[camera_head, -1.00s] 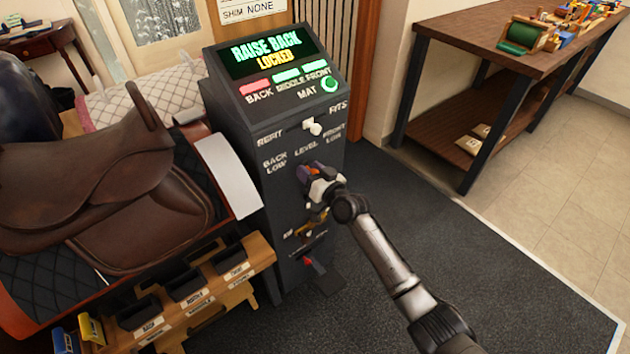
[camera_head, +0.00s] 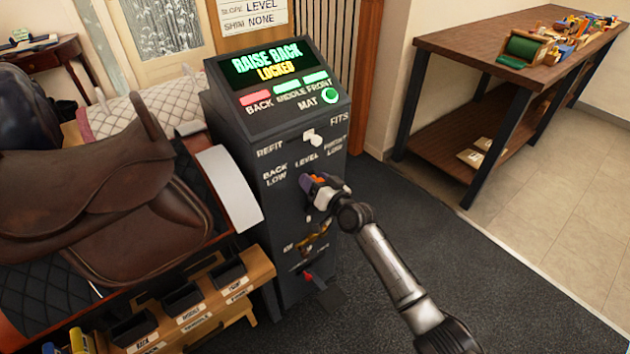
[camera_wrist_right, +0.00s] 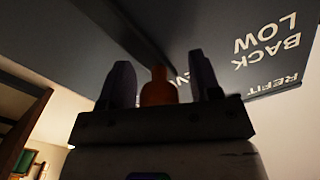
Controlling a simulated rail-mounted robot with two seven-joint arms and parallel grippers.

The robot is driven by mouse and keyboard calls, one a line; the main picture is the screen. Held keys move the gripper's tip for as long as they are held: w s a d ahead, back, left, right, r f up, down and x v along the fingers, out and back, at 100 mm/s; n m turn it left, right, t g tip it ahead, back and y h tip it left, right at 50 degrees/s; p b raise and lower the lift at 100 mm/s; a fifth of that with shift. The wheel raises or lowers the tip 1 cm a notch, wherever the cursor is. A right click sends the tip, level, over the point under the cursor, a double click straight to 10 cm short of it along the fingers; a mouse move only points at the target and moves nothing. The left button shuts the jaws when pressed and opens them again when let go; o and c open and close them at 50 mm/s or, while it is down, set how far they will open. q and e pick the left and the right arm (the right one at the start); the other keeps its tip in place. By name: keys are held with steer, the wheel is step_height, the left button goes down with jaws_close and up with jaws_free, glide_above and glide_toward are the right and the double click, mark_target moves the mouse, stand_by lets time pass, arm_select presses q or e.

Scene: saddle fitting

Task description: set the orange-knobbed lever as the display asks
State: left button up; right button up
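The dark console's display (camera_head: 265,66) reads "RAISE BACK" with "LOCKED" below it. The orange-knobbed lever (camera_head: 317,181) is on the console front, under the labels BACK LOW, LEVEL and FRONT LOW. My right gripper (camera_head: 312,184) is at the lever and hides most of it, so its setting is hard to tell. In the right wrist view the orange knob (camera_wrist_right: 158,88) stands between the two purple fingers (camera_wrist_right: 160,85), with a visible gap on its right side. The fingers look open around it. My left gripper is not in view.
A white-knobbed lever (camera_head: 313,138) sits higher, between REFIT and FITS. The BACK lamp (camera_head: 256,98) is red; the MIDDLE, FRONT and MAT lamps are green. A brown saddle (camera_head: 90,190) and a labelled bin rack (camera_head: 190,318) are left of the console. A workbench (camera_head: 480,50) stands right.

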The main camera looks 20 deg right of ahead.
steer(key=shift+d, duration=0.1)
steer(key=shift+s, duration=0.25)
steer(key=p+v, duration=0.4)
steer(key=v, duration=0.9)
steer(key=shift+s+p, duration=0.2)
steer(key=shift+p, duration=0.15)
